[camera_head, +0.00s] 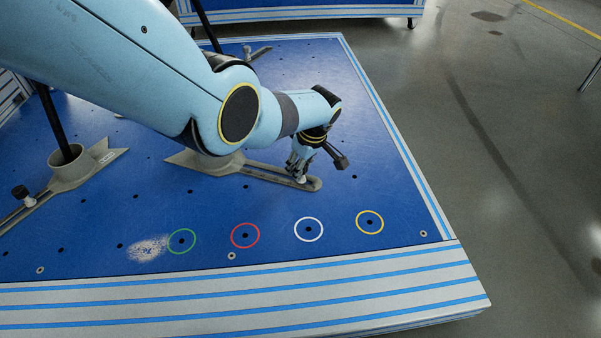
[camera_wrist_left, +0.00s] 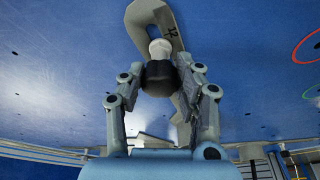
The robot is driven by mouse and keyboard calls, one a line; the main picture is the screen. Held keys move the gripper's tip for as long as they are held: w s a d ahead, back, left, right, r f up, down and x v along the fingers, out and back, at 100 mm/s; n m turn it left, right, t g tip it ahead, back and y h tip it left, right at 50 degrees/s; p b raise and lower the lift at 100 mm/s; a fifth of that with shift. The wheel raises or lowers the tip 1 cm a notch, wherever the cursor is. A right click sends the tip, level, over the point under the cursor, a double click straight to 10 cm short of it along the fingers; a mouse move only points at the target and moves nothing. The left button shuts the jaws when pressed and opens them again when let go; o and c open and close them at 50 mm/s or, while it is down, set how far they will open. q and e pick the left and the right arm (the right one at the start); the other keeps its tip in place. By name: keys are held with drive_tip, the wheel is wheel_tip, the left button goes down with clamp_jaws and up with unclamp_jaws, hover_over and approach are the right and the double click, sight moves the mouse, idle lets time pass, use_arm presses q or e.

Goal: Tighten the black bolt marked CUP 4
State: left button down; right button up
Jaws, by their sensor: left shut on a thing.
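My left gripper (camera_head: 299,169) reaches down to the slotted foot of a grey cup bracket (camera_head: 262,173) on the blue platform. In the left wrist view, the left gripper (camera_wrist_left: 165,82) is shut on a black bolt (camera_wrist_left: 158,78), with one finger on each side of its head. The bolt's pale shank (camera_wrist_left: 160,49) shows beyond the black head, over the bracket's curved end (camera_wrist_left: 150,12). I cannot tell how deep the shank sits. A small dark mark on the bracket is too blurred to read. My right gripper is not in view.
Another bracket (camera_head: 84,166) with a black knob (camera_head: 20,192) stands at the left. Green, red, white and yellow rings (camera_head: 369,222) circle holes along the near platform edge (camera_head: 240,285).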

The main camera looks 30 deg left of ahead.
use_arm(q)
drive_tip(key=shift+r+m+t+p, duration=0.15)
drive_tip(key=shift+m+t+p, duration=0.25)
drive_tip(key=shift+m, duration=1.6)
drive_tip(key=c, duration=0.9)
unclamp_jaws()
